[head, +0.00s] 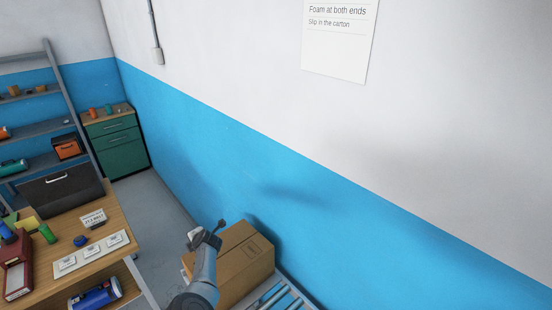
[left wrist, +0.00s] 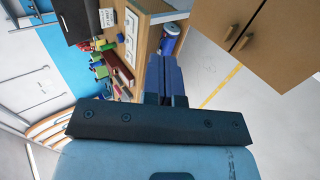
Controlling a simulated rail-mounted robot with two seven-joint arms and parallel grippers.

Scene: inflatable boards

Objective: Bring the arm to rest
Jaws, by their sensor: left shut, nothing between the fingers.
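My left gripper (left wrist: 166,68) is at the middle of the left wrist view. Its dark blue fingers are shut together with nothing between them. They point toward the desk, apart from it. One of my arms rises at the bottom of the head view, and its gripper (head: 212,236) is in front of the carton (head: 250,262), looking like the right one. Its fingers are too small to tell open from shut. I cannot tell whether it touches the carton.
The wooden desk (head: 122,215) holds a black case (head: 62,190), a sign (head: 93,219) and a red binder (head: 17,275). A blue roll (head: 95,295) lies below. A roller conveyor (head: 275,298) runs by the wall. A tan cabinet (left wrist: 235,22) stands beside clear floor.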

